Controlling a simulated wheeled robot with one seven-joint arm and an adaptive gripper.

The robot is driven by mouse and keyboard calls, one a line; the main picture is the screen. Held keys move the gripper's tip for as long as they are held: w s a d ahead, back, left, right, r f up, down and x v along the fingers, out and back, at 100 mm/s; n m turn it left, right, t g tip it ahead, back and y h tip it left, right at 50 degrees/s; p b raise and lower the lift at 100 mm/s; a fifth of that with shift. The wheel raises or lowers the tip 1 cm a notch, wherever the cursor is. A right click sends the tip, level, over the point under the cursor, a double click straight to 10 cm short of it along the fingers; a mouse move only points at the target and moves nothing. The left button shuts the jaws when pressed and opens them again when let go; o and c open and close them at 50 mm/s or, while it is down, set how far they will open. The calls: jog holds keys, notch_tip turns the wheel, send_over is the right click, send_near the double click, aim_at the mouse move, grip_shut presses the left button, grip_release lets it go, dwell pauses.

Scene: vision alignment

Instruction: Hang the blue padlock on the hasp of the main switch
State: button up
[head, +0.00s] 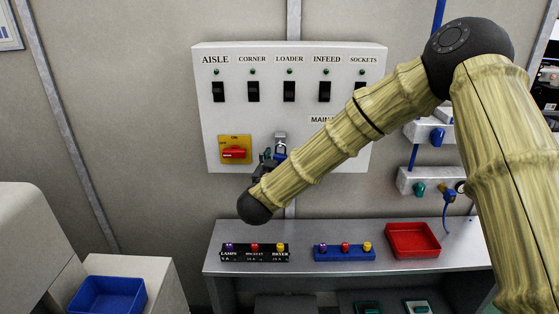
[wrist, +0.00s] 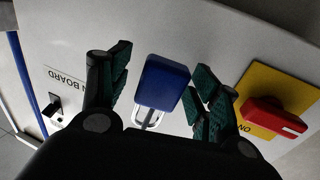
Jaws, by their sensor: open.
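The blue padlock (wrist: 162,82) sits between the spread fingers of my gripper (wrist: 158,88) in the wrist view, with a gap on each side. Its silver shackle (wrist: 148,118) points down in that upside-down view. In the head view the padlock (head: 280,149) hangs upright just below the silver hasp (head: 280,137). Whether the shackle passes through the hasp cannot be made out. My gripper (head: 267,158) is partly hidden behind my arm. The main switch, a red handle (head: 233,153) on a yellow plate (head: 224,142), is left of the padlock; its red handle (wrist: 272,116) also shows in the wrist view.
The white switch board (head: 300,60) carries a row of black switches. Below is a grey shelf (head: 300,264) with a black rack (head: 240,257), a blue rack (head: 345,255) and a red tray (head: 413,240). A blue bin (head: 107,296) stands at lower left.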

jog(key=shift+s+r, duration=0.2)
jog(key=shift+s, duration=0.1)
jog(key=shift+s+a+f, duration=0.15)
jog(key=shift+s+a, duration=0.1)
jog(key=shift+s, duration=0.25)
jog(key=v, duration=1)
jog(key=s+d+f+n+g+y+b, duration=0.1)
jog(key=s+d+f+g+y, duration=0.2)
jog(key=f, duration=0.8)
jog(key=s+d+f+n+g, duration=0.15)
jog(key=s+d+f, duration=0.3)
jog(key=f, duration=0.65)
jog(key=s+d+f+n+g+y+b, duration=0.1)
jog(key=s+d+f+g+y, duration=0.3)
jog(key=f, duration=0.8)
jog(key=s+d+f+g, duration=0.3)
jog(key=s+d+f, duration=0.1)
jog(key=s, duration=0.6)
jog(key=s+d+f+g+h, duration=0.1)
jog(key=s+d+f+g, duration=0.2)
jog(key=s, duration=0.8)
jog(key=s+d+f+g+h, duration=0.1)
jog(key=s+d+f+g, duration=0.2)
jog(key=s+d+f, duration=0.4)
jog(key=s+f+m, duration=0.1)
jog(key=s+f, duration=0.1)
jog(key=s, duration=0.1)
jog(key=shift+s+b, duration=0.15)
jog(key=shift+b, duration=0.25)
